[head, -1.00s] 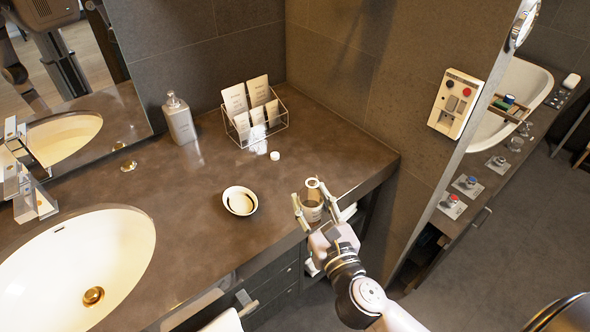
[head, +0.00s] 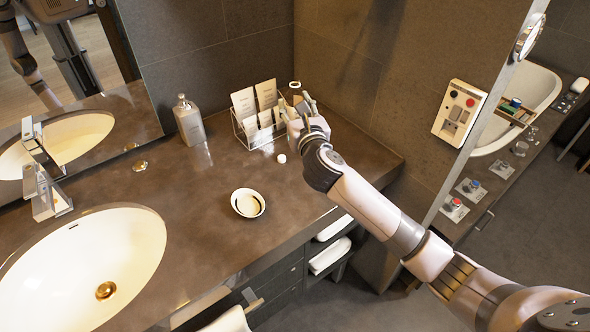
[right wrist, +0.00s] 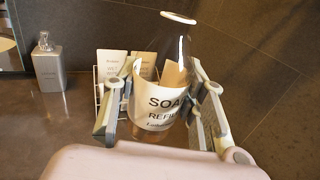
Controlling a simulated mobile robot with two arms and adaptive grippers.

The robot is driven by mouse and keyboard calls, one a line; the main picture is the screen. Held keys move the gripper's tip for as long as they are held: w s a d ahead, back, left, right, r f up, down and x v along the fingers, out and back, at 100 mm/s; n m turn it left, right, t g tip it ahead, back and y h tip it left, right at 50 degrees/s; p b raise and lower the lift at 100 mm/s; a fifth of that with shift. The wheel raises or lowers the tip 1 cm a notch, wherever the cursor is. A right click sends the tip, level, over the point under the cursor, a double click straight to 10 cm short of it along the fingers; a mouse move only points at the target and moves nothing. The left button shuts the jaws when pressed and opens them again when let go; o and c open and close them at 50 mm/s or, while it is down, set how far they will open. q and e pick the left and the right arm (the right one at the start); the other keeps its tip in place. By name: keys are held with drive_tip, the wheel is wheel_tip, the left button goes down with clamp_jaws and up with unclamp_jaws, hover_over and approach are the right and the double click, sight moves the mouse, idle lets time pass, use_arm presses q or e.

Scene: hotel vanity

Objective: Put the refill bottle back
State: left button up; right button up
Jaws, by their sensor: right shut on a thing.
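The refill bottle (right wrist: 157,112) is a see-through bottle with a white "SOAP REFILL" label and an open, pale-rimmed mouth. My right gripper (right wrist: 160,118) is shut on it, with one finger on each side. In the head view the gripper (head: 303,108) is at the back right of the counter, beside the wire rack, and the bottle's top (head: 295,87) shows just behind the fingers. Its lower part is hidden there, so I cannot tell whether it touches the counter. My left gripper is out of view.
The wire rack (head: 249,139) with paper packets stands just left of my gripper. A soap dispenser (head: 189,121) is farther left. A small white cap (head: 281,158) and a bowl (head: 248,203) lie nearer on the counter (head: 205,222). A wall rises close behind.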

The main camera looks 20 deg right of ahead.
drive_tip(key=shift+f+b, duration=2.8)
drive_tip(key=shift+f, duration=6.6)
drive_tip(key=shift+f, duration=0.1)
drive_tip(key=o, duration=1.3)
drive_tip(key=shift+c, duration=0.2)
drive_tip(key=shift+r, duration=0.25)
drive_tip(key=s, duration=1.2)
drive_tip(key=shift+s+a+f, duration=0.1)
drive_tip(key=shift+a, duration=0.2)
